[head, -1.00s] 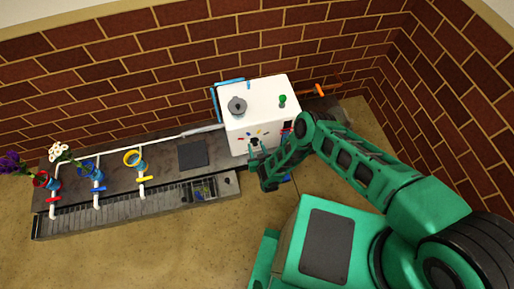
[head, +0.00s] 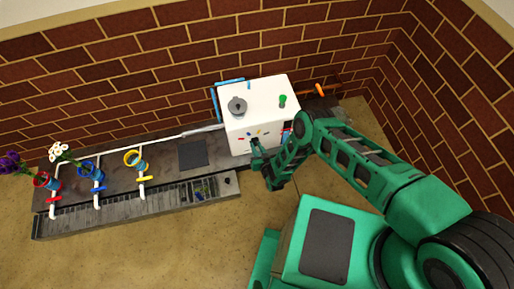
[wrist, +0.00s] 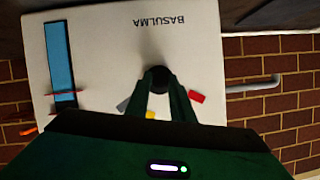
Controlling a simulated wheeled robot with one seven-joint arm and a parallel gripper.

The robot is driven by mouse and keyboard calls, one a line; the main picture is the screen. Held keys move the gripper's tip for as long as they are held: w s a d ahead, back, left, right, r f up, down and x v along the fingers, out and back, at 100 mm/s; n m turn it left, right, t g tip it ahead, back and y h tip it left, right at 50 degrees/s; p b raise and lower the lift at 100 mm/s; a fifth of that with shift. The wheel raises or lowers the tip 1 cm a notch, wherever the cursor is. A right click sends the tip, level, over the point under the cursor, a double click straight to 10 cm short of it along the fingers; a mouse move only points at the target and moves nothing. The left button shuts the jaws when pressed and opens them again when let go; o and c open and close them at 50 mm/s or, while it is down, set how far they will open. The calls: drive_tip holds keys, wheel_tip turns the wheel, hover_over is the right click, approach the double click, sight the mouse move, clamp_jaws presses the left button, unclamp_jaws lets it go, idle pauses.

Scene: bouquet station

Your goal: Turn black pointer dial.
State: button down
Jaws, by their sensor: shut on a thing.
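A white machine box (head: 258,108) stands against the brick wall, with coloured marks on its front face. In the wrist view the black dial (wrist: 158,76) sits on that face, which carries upside-down lettering "BASULMA". My gripper (wrist: 160,84) is shut on the dial, one green finger on each side. The red mark (wrist: 197,97) lies right of the fingers, the yellow mark (wrist: 150,115) lies between them, and a grey-blue mark lies at the left. The pointer's direction is hidden by the fingers. In the head view my gripper (head: 256,147) covers most of the dial.
A blue strip (wrist: 60,62) with a thin red bar is on the same face. A grey knob (head: 237,105) and a green knob (head: 282,101) are on top of the box. Left along the bench (head: 115,165) are ring holders, some with flowers, and pipes with coloured valves.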

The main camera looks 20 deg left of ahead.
drive_tip(key=m, duration=0.1)
drive_tip(key=m+y, duration=0.2)
drive_tip(key=shift+w+d+f+g, duration=0.15)
drive_tip(key=shift+d+g, duration=0.1)
drive_tip(key=shift+g, duration=0.15)
drive_tip(key=shift+m, duration=0.3)
drive_tip(key=c, duration=1.5)
unclamp_jaws()
drive_tip(key=shift+c, duration=0.2)
drive_tip(key=v, duration=1)
drive_tip(key=shift+s+d, duration=0.25)
drive_tip(key=shift+d, duration=0.1)
